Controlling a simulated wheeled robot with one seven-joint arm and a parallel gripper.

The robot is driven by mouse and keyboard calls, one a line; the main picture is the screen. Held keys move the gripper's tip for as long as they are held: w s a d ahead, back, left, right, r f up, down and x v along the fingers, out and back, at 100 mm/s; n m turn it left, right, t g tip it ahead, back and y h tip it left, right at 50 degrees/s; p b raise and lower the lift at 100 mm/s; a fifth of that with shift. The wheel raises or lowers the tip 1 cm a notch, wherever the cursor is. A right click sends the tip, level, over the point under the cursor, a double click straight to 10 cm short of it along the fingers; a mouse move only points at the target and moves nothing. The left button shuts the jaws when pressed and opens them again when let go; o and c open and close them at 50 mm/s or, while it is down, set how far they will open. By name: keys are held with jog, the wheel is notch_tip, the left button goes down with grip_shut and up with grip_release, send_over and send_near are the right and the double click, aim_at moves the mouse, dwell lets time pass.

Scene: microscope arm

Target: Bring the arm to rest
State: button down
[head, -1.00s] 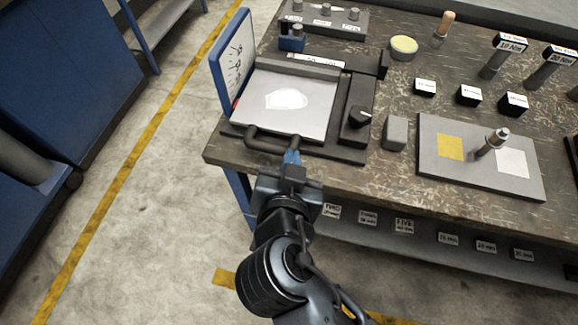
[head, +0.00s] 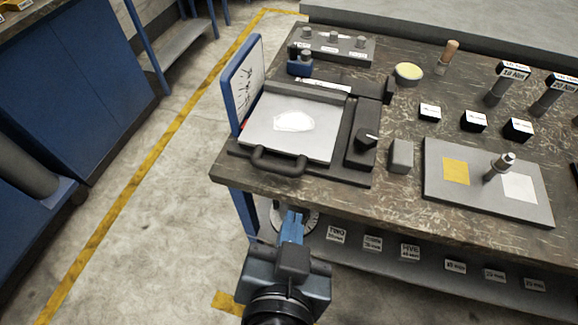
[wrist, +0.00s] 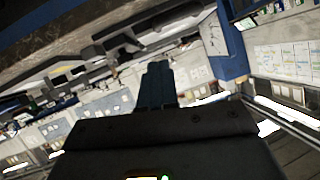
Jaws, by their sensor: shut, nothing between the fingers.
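My gripper (head: 292,226) is shut and empty in the head view. Its blue fingers point up the picture, just in front of the workbench (head: 330,195) edge. The dark wrist lies below it at the bottom of the picture. In the wrist view the closed fingers (wrist: 157,84) stand together at the middle, with nothing between them. The black handle (head: 278,163) of the plate device (head: 300,150) is on the bench beyond the gripper, apart from it.
A grey board (head: 485,185) with yellow and white patches and a metal peg lies at right on the bench. Small black blocks, torque tools and a yellow-topped dish (head: 408,72) stand behind. A lower shelf (head: 440,278) carries labels. Open floor (head: 150,240) lies to the left.

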jog(key=s+d+f+n+g+y, duration=0.1)
jog(key=s+d+f+n+y, duration=0.35)
jog(key=s+d+f, duration=0.35)
jog(key=s+d+r+t+h, duration=0.2)
jog(key=s+d+r, duration=0.7)
jog(key=s+d, duration=0.3)
jog(key=shift+t, duration=0.4)
jog(key=c, duration=1.8)
grip_release()
jog(key=shift+d, duration=0.1)
jog(key=shift+c, duration=0.2)
